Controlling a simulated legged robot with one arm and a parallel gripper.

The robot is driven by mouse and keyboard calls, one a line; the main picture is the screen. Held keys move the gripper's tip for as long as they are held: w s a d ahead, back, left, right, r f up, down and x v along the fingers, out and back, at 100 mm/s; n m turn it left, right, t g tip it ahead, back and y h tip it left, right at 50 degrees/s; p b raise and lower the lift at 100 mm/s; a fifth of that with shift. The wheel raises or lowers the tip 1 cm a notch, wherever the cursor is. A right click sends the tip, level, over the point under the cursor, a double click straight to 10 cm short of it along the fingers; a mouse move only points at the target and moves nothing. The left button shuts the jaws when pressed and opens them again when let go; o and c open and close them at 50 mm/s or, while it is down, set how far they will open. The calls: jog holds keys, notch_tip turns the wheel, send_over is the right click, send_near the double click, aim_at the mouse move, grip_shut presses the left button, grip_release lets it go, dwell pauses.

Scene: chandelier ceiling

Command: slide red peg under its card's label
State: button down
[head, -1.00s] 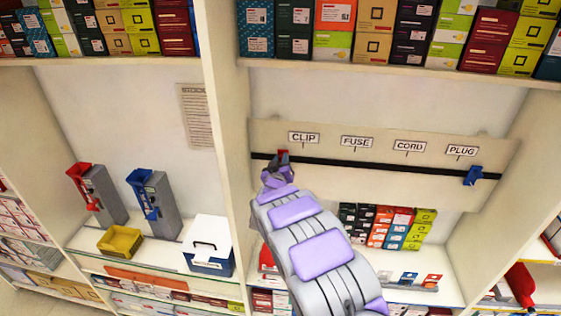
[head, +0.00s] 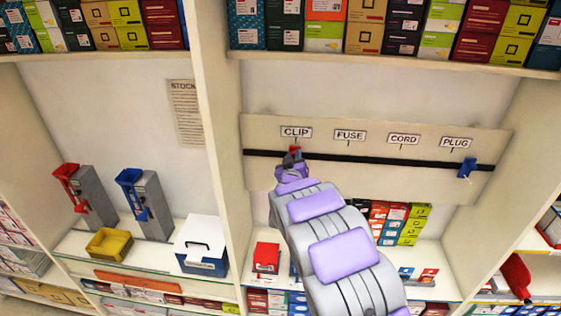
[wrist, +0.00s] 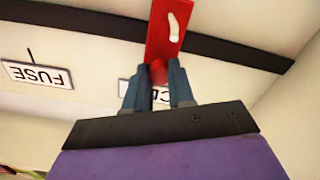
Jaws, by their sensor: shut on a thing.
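The red peg (head: 294,152) sits on the black rail (head: 380,160), almost directly below the CLIP label (head: 296,132). My gripper (head: 293,164) is shut on the peg. In the wrist view the peg (wrist: 166,38) is a red plate with a white mark, crossing the rail between my gripper's fingers (wrist: 158,76). The CLIP label is partly hidden there behind the fingers.
The FUSE label (head: 350,135) and CORD label (head: 403,139) hang above a clear stretch of rail. An upright divider (head: 214,150) stands left of the board. Boxes (head: 395,222) stand on the shelf below.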

jog(key=shift+d+f, duration=0.1)
jog(key=shift+d, duration=0.15)
jog(key=c, duration=1)
grip_release()
jog(key=shift+a, duration=0.4)
jog(key=shift+o, duration=0.2)
jog(key=shift+d, duration=0.1)
jog(key=shift+s, duration=0.65)
jog(key=s+b, duration=0.2)
jog(key=s, duration=1.4)
jog(key=shift+a, duration=0.45)
jog(key=shift+f, duration=0.1)
